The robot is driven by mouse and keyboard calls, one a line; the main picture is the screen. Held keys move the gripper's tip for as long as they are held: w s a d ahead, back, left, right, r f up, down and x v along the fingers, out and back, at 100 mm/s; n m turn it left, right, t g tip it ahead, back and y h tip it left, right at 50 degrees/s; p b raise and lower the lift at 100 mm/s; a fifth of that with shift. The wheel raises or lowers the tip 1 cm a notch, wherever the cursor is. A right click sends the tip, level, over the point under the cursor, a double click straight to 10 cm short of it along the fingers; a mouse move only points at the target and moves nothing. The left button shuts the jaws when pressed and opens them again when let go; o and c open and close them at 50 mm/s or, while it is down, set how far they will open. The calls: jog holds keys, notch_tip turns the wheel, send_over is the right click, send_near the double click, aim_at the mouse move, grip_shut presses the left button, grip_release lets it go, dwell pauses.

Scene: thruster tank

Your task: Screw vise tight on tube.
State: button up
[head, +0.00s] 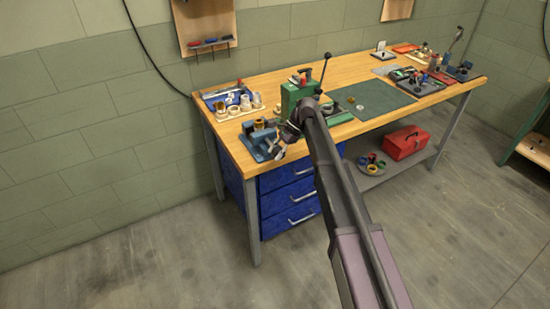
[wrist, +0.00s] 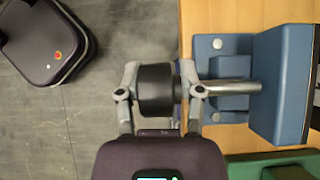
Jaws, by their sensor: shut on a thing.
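The blue vise (head: 258,147) sits at the near left corner of the wooden bench. In the wrist view its blue body (wrist: 280,85) shows at right, with a steel screw shaft (wrist: 235,87) running left from it to a black knob (wrist: 155,88). My gripper (wrist: 158,72) is shut on the black knob, one finger at each side of it. In the head view my gripper (head: 284,138) is at the vise's near right side. A brass-coloured tube (head: 259,124) shows small at the top of the vise; its fit between the jaws cannot be told.
A tray of white and brass rings (head: 238,108) lies behind the vise. A green machine (head: 292,97) with a lever stands to its right. A green mat (head: 370,102) covers the bench middle. Blue drawers (head: 288,190) are below. Floor at the bench's left is clear.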

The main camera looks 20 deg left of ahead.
jog(key=g+y+b, duration=0.1)
jog(key=d+g+b, duration=0.1)
jog(key=b, duration=0.1)
jog(key=shift+f+g+y, duration=0.3)
jog(key=shift+y, duration=0.1)
jog(key=shift+r+g+y+b, duration=0.25)
jog(key=shift+g+y+b, duration=0.25)
jog(key=shift+b, duration=0.45)
jog(key=shift+r, duration=0.1)
jog(key=o, duration=0.7)
jog(key=shift+o, duration=1.4)
jog(key=shift+r, duration=0.1)
jog(key=shift+a, duration=0.1)
jog(key=shift+r+p, duration=0.15)
jog(key=shift+p, duration=0.55)
